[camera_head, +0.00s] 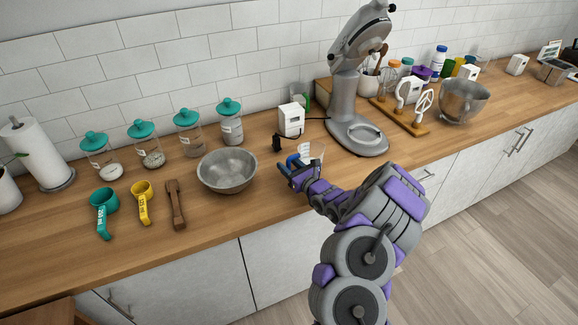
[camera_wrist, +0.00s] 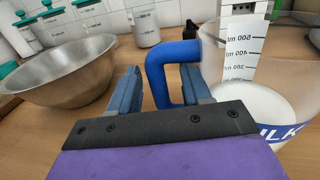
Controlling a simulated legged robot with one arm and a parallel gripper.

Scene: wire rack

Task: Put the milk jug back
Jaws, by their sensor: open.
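The milk jug is a clear measuring jug (camera_wrist: 232,75) with a blue handle (camera_wrist: 157,72), "MILK" lettering and white liquid inside. It stands upright on the wooden counter at the right of the wrist view. In the head view the jug (camera_head: 315,152) is partly hidden behind my gripper (camera_head: 288,167). In the wrist view my gripper (camera_wrist: 160,90) is open, with the upright bar of the handle between its two fingers. The right finger overlaps the handle's loop. I cannot tell whether either finger touches the handle.
A metal bowl (camera_head: 227,172) stands close to my gripper's left. Behind are lidded jars (camera_head: 188,137), a white box (camera_head: 291,120) and a stand mixer (camera_head: 346,100). Measuring cups (camera_head: 103,203) and a wooden tool (camera_head: 175,205) lie left. The counter's front edge is near.

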